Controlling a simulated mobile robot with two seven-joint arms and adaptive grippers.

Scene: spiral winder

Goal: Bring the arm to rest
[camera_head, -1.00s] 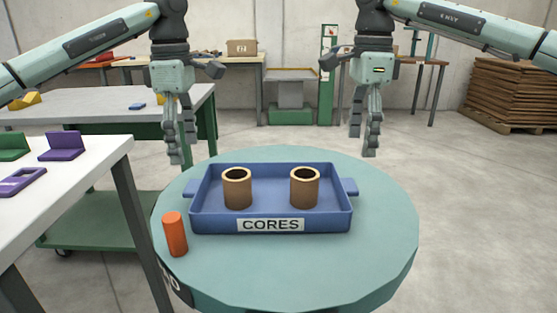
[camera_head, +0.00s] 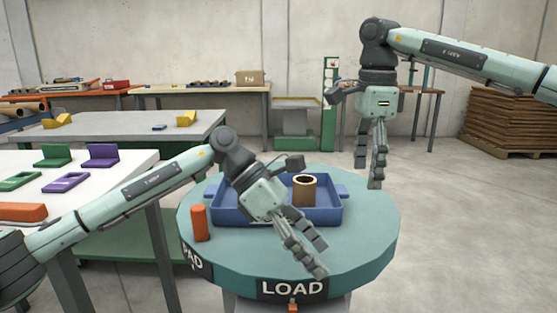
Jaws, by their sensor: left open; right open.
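My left gripper (camera_head: 314,260) is open and empty. It points down and to the right over the front of the round teal table, in front of the blue tray. My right gripper (camera_head: 370,178) is open and empty, pointing down behind the right side of the table. The blue tray (camera_head: 328,215) stands on the round table (camera_head: 375,225). One brown core (camera_head: 305,192) stands upright in the tray's right half. My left arm and gripper cover the tray's left and front parts, so the second core and the label are hidden.
An orange cylinder (camera_head: 200,223) stands upright on the table, left of the tray. A white table (camera_head: 120,163) at left bears green and purple brackets and trays. A LOAD sign (camera_head: 292,289) is on the round table's front edge.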

